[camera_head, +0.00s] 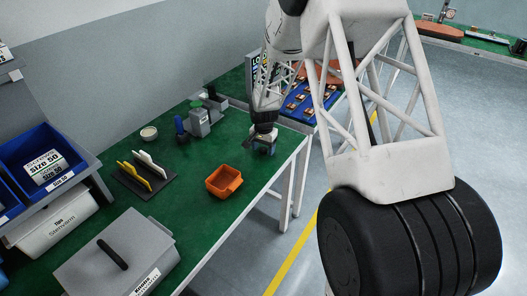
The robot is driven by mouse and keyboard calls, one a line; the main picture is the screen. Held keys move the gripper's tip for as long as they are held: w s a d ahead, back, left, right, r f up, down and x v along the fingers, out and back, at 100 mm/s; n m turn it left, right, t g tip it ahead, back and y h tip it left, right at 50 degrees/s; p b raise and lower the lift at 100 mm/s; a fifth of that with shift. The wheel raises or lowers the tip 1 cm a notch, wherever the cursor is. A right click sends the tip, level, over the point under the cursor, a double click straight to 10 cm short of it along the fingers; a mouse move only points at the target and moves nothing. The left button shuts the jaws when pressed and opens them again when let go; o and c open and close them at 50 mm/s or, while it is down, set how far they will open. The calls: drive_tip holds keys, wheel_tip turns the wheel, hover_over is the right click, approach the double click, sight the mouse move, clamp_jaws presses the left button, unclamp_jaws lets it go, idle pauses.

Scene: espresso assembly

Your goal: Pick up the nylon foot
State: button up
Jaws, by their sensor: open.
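My gripper (263,148) hangs over the right edge area of the green workbench, at the end of my white lattice arm. It is small in the view, and its fingers are hard to make out. It is open. I cannot pick out the nylon foot with certainty; it may be hidden by the gripper or too small to tell. An open orange bin (224,181) stands on the bench just to the front left of the gripper. Its inside looks empty from here, though small contents would be hard to see.
A black rack (145,182) with yellow and white plates stands left of the bin. A grey device (199,122) and a small round dish (149,133) are behind. A grey lidded box (115,262) and blue bins (40,165) fill the left. Green bench (195,215) is bare around the bin.

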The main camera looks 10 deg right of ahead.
idle(0.5)
drive_tip(key=c, duration=1)
